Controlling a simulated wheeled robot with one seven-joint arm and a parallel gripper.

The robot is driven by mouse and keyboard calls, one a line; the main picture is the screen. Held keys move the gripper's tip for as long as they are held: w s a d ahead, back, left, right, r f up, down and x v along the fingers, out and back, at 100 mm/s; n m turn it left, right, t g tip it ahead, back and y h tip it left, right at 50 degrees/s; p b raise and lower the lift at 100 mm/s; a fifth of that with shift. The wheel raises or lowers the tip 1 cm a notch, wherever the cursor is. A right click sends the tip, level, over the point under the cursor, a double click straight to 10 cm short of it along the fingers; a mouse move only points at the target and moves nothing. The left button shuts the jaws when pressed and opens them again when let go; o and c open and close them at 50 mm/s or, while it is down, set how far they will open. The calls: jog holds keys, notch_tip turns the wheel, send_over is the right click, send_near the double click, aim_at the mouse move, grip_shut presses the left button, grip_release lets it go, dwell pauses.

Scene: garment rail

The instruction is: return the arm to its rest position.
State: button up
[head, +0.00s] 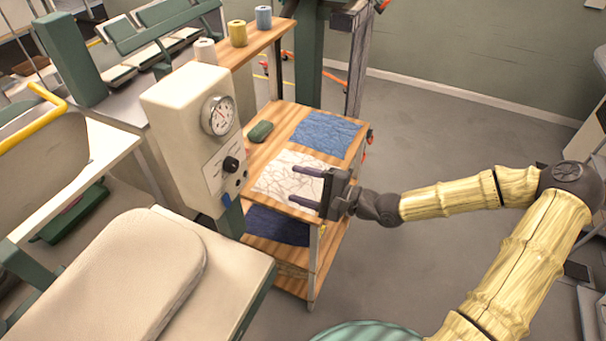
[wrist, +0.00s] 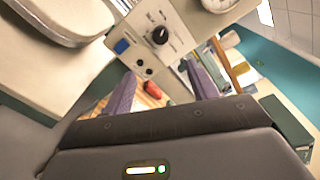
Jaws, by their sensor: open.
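My gripper (head: 308,187) is open in the head view, with its two dark fingers pointing left over the near part of a wooden cart. Nothing shows between the fingers. My arm reaches in from the right and bends at a dark elbow joint. A white patterned cloth (head: 287,178) lies on the cart top behind and below the fingers. In the wrist view the two purple-grey fingers of my gripper (wrist: 162,88) stand apart, with the control box beyond them.
A cream control box (head: 195,130) with a dial stands left of the fingers. A blue cloth (head: 326,134) and a green object (head: 260,131) lie on the cart (head: 258,160). A padded pressing board (head: 110,280) fills the lower left. The floor right of the cart is clear.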

jog(key=s+d+f+n+g+h, duration=0.2)
jog(key=d+f+n+h, duration=0.15)
jog(key=f+h, duration=0.2)
jog(key=s+d+f+n+g+h, duration=0.1)
jog(key=s+d+f+n+h, duration=0.1)
jog(key=s+d+f+h, duration=0.25)
jog(key=s+d+r+n+h, duration=0.4)
jog(key=s+d+r+h, duration=0.2)
jog(key=d+r, duration=0.3)
jog(key=shift+s+d+r+g, duration=0.2)
jog(key=shift+s+r+g, duration=0.25)
jog(key=shift+r, duration=0.25)
